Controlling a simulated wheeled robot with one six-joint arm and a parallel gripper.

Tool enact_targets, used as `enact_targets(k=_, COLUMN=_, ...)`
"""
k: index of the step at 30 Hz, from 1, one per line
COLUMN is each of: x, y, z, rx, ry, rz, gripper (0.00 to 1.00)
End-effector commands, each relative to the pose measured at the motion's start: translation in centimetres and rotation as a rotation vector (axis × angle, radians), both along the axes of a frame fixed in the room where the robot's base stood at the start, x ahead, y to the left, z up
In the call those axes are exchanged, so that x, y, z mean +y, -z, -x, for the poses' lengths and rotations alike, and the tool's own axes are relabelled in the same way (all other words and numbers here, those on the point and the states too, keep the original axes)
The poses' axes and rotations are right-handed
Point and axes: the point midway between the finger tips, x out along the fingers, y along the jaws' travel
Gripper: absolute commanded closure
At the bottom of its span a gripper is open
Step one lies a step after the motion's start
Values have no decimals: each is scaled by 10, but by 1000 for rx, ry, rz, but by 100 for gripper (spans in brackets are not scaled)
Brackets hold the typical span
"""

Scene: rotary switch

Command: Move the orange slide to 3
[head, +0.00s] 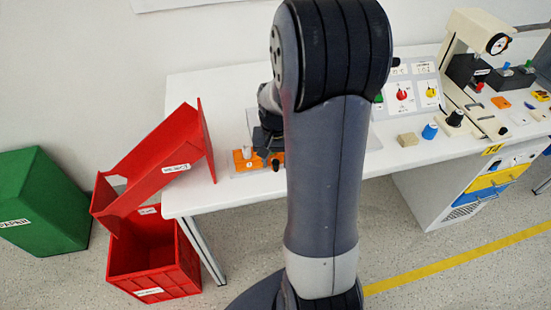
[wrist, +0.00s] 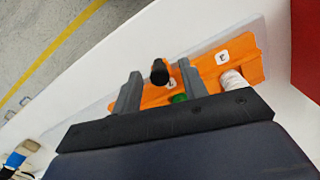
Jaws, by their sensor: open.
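The orange slide unit (head: 241,166) lies on a clear plate near the left end of the white table. In the wrist view its orange surface (wrist: 245,62) bears two white number labels, one of which (wrist: 222,57) looks like a 3. A black knob (wrist: 159,70) stands up from the unit, with a green part (wrist: 179,98) and a white cylinder (wrist: 235,80) close by. My gripper (wrist: 160,73) is open, with one finger on each side of the black knob. I cannot tell whether the fingers touch it. My arm hides part of the unit in the head view.
A red chute (head: 165,165) stands against the table's left end, above a red crate (head: 155,262). A green bin (head: 43,205) stands further left. Right of my arm are a panel with a red knob (head: 402,95), a blue knob (head: 430,131) and a cream machine (head: 470,40).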

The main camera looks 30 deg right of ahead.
Motion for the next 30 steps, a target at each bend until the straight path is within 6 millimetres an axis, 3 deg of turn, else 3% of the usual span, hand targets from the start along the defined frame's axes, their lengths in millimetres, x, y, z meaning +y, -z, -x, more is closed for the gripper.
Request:
enact_targets(k=3, x=0, y=0, z=0, rx=0, ry=0, rz=0, gripper=60)
enact_targets(k=18, x=0, y=0, z=0, rx=0, ry=0, rz=0, gripper=100)
enact_targets(k=30, x=-8, y=-1, z=1, rx=0, ry=3, rz=0, gripper=100)
